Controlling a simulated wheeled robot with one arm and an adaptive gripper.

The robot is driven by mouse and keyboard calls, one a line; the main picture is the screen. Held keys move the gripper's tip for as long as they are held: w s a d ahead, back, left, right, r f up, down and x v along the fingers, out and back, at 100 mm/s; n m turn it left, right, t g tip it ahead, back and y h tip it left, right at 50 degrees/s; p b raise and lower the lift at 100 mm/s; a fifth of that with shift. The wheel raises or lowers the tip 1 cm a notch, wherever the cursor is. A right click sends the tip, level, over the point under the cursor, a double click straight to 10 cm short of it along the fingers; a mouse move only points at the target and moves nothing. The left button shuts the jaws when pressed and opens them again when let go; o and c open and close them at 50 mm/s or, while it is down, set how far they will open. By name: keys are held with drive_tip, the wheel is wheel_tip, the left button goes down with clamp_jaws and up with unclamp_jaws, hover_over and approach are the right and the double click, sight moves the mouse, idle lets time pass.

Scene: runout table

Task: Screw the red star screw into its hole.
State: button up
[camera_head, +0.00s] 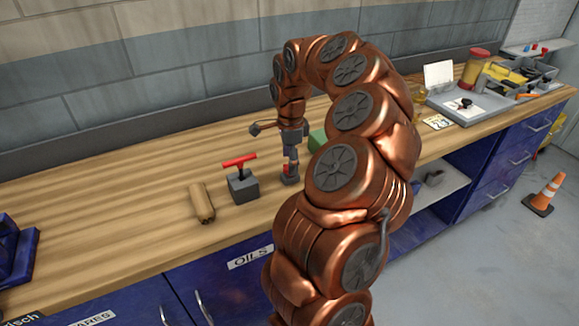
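My gripper (291,164) points down over the wooden workbench (120,240). Its fingertips are right at a small red part (287,169), which looks like the red star screw, on a dark grey block (289,180). The red part is very small here and partly covered by the fingers, so its star shape and any hole are hidden. I cannot tell whether the fingers are closed on it or only around it. To the left, a second grey block (243,188) carries an upright red T-handle (239,160), apart from my gripper.
A tan wooden piece (201,203) lies left of the blocks. A green object (317,140) is partly behind my arm. A blue object (15,252) stands at the far left. A grey tray (470,108) and a red-lidded jar (474,66) are at the right. The left bench top is mostly clear.

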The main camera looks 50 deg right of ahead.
drive_tip(key=shift+f+p, duration=0.35)
drive_tip(key=shift+f, duration=1.2)
drive_tip(key=c, duration=1.2)
drive_tip(key=shift+c, duration=0.2)
